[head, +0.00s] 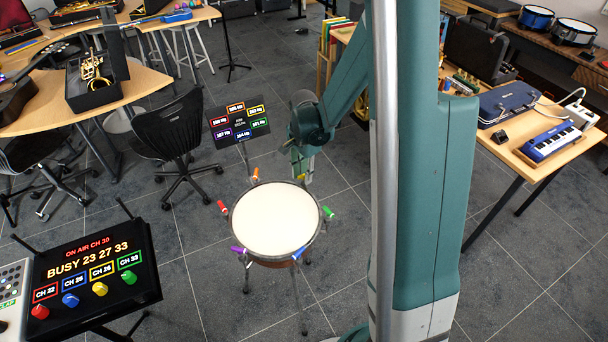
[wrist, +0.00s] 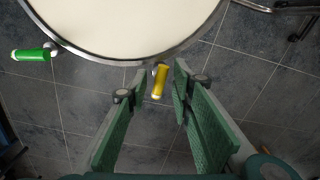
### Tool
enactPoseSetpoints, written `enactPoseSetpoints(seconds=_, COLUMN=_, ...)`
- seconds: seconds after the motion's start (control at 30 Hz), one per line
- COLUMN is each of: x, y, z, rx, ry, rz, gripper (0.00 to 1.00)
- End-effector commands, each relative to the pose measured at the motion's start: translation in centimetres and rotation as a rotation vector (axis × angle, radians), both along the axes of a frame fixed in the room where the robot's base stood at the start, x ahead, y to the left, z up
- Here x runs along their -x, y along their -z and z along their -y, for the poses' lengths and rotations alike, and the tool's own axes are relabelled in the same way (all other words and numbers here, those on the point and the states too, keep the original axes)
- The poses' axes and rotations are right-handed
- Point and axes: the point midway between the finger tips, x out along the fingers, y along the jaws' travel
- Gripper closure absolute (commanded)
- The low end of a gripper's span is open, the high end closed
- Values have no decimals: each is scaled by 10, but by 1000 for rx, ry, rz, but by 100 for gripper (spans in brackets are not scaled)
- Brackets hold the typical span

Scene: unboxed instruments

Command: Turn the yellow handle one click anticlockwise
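The drum (head: 275,222) stands on a stand with a pale round head and coloured handles around its rim. The yellow handle (wrist: 159,82) sits at the rim, between the fingers of my gripper (wrist: 160,88). The fingers are open, one on each side, with gaps to the handle visible. A green handle (wrist: 30,55) is at the left in the wrist view.
Red (head: 222,207), orange (head: 256,174), purple (head: 238,250) and blue (head: 298,253) handles also ring the drum. A dark display (head: 240,122) with coloured frames stands behind it. A panel (head: 95,270) with coloured knobs is at lower left. Open floor surrounds the drum.

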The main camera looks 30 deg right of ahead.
Motion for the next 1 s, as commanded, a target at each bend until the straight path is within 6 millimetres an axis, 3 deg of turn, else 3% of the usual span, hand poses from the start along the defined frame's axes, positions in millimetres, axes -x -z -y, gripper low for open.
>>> enactPoseSetpoints(seconds=0.27, x=0, y=-21, z=0, rx=0, ry=0, rz=0, gripper=76)
enactPoseSetpoints(seconds=1.0, x=0, y=-106, z=0, rx=0, ry=0, rz=0, gripper=76)
